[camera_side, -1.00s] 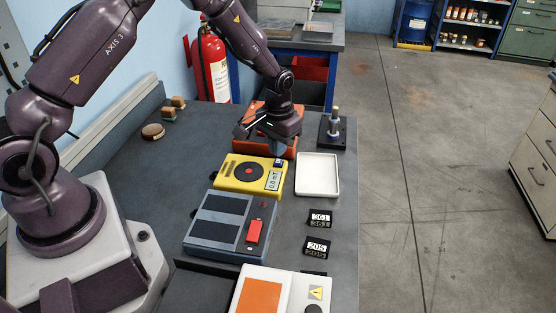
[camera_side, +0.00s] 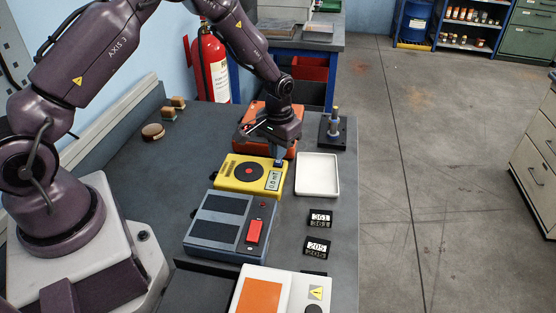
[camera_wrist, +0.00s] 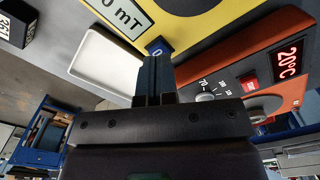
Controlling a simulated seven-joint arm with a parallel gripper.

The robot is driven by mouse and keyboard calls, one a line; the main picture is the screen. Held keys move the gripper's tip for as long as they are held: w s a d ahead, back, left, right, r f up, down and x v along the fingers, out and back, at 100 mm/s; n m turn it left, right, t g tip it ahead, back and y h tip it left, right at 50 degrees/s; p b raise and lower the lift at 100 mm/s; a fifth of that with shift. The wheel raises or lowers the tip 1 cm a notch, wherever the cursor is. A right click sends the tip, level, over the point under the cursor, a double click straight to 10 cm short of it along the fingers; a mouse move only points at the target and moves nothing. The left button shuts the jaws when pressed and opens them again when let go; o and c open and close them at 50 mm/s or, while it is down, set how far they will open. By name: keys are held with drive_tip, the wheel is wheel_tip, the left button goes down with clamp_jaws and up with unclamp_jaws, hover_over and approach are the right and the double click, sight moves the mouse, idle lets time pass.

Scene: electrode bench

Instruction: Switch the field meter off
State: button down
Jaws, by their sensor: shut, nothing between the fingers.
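The yellow field meter (camera_side: 243,174) lies on the bench with a display (camera_side: 273,180) reading "0.0 mT". In the wrist view its yellow face (camera_wrist: 215,28) and display (camera_wrist: 122,14) fill the top. A small blue switch marked "0" (camera_wrist: 157,48) sits at the meter's edge beside the display. My gripper (camera_side: 279,160) is shut and empty, pointing down at the meter's far right corner. In the wrist view the closed fingertips (camera_wrist: 156,60) are at the blue switch and overlap its lower part. I cannot tell whether they press on it.
An orange-red unit (camera_side: 252,141) with a "20°C" display (camera_wrist: 288,61) stands close behind the meter. A white tray (camera_side: 318,174) lies to its right, a post on a black base (camera_side: 333,130) behind that. A blue-grey box with a red switch (camera_side: 231,225) is in front.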

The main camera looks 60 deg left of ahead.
drive_tip(key=shift+f, duration=0.75)
idle(0.3)
drive_tip(key=shift+r, duration=3)
drive_tip(key=shift+s+d+f+g, duration=0.1)
drive_tip(key=shift+s+f+g, duration=0.1)
drive_tip(key=shift+s, duration=0.3)
drive_tip(key=shift+s+d+f+g, duration=0.1)
drive_tip(key=shift+s+f+g, duration=0.1)
drive_tip(key=shift+s, duration=0.25)
drive_tip(key=shift+s+d+r, duration=0.1)
drive_tip(key=shift+s+r, duration=0.6)
drive_tip(key=shift+s, duration=0.25)
drive_tip(key=s+d+r+m+t, duration=0.1)
drive_tip(key=s+d+r+t, duration=0.1)
drive_tip(key=s+r, duration=0.8)
drive_tip(key=s+d+r+m+t, duration=0.2)
drive_tip(key=s+d+r+t, duration=0.1)
drive_tip(key=s+r, duration=0.7)
wheel_tip(320, 180, up, 4)
drive_tip(key=shift+s+d+r+t, duration=0.15)
drive_tip(key=shift+s+d+t, duration=0.2)
drive_tip(key=shift+t, duration=0.35)
